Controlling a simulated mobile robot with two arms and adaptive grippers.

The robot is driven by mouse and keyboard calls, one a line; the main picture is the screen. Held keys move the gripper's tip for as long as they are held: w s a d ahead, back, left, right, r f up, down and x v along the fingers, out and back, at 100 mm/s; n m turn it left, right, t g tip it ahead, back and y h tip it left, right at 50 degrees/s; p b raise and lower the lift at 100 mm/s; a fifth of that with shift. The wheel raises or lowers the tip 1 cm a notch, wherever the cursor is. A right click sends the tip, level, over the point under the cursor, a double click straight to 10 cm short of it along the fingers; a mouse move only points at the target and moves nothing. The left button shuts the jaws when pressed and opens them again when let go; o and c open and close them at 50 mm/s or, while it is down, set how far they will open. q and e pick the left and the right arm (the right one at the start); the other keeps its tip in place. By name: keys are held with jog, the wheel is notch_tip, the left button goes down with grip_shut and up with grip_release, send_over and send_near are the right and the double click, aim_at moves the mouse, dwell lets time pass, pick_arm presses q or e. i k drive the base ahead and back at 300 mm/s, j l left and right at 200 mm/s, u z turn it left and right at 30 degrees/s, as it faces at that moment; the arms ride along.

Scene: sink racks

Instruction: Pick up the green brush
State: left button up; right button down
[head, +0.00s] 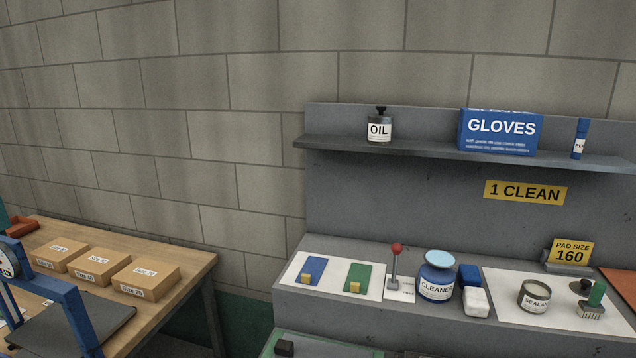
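The green brush (596,294) stands upright on a white mat (510,314) at the right of the grey bench. Its green handle points up and its grey bristle block rests on the mat. A small dark round item (579,286) is close behind it on the left. Neither of my grippers is in view.
A sealant tin (535,296) is left of the brush. A yellow pad-size sign (570,252) stands behind it. A cleaner jar (436,281), blue and white blocks and a red-knobbed lever (397,250) stand further left. A shelf (440,151) overhangs the back. Cardboard boxes (145,277) sit on the left table.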

aim_at(592, 308)
jog(key=z, duration=1.5)
